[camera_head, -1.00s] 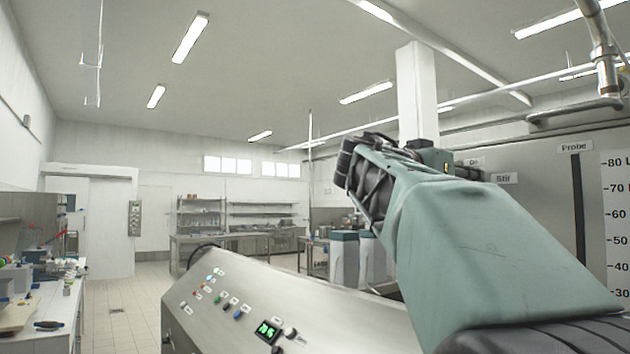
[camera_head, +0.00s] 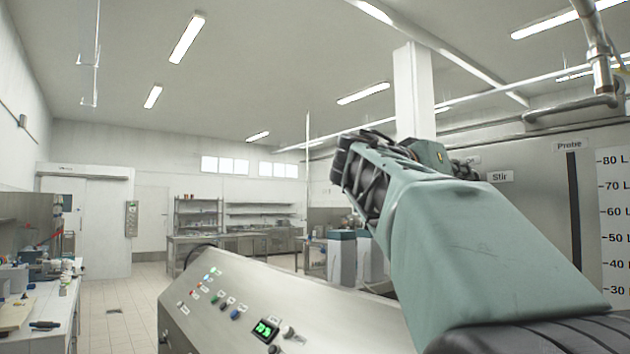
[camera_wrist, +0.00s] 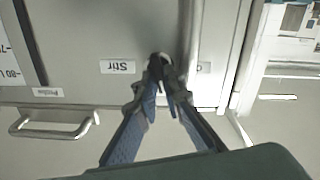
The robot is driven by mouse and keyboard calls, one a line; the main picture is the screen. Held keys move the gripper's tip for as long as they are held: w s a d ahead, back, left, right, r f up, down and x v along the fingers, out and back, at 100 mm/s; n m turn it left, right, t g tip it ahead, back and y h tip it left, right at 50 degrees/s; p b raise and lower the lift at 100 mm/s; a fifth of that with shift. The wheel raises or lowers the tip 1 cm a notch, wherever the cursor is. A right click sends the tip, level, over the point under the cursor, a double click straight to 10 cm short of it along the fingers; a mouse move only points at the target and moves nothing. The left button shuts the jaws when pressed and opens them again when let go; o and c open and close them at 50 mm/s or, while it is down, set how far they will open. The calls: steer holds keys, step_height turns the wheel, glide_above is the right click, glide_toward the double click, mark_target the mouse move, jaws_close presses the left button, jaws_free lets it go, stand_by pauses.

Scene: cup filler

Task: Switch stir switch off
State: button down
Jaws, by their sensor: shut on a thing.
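The stir switch (camera_wrist: 158,60) is a small dark knob on the grey metal panel in the wrist view. It sits beside the white "Stir" label (camera_wrist: 118,67), which appears upside down there. My gripper (camera_wrist: 166,78) has its two blue-grey fingers converged at their tips on this knob, and is shut on it. The fingertips cover much of the knob, so its exact angle is hard to read. In the head view the "Stir" label (camera_head: 500,176) shows just right of my arm, which hides the switch.
A "Probe" label (camera_head: 569,146) and a litre scale (camera_head: 613,225) are on the tank to the right. A pipe (camera_head: 575,108) runs above. A sloped control panel (camera_head: 275,300) with buttons and a green display stands below my arm. The wrist view shows a metal handle (camera_wrist: 50,128).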

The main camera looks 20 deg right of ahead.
steer(key=shift+w+f+n+p, duration=0.1)
steer(key=shift+n+p, duration=0.6)
steer(key=shift+n, duration=3)
steer(key=shift+w+f+n+p, duration=0.1)
steer(key=shift+n+p, duration=0.6)
steer(key=shift+n, duration=3)
steer(key=c, duration=2)
jaws_free()
steer(key=shift+c, duration=0.2)
steer(key=shift+r, duration=0.15)
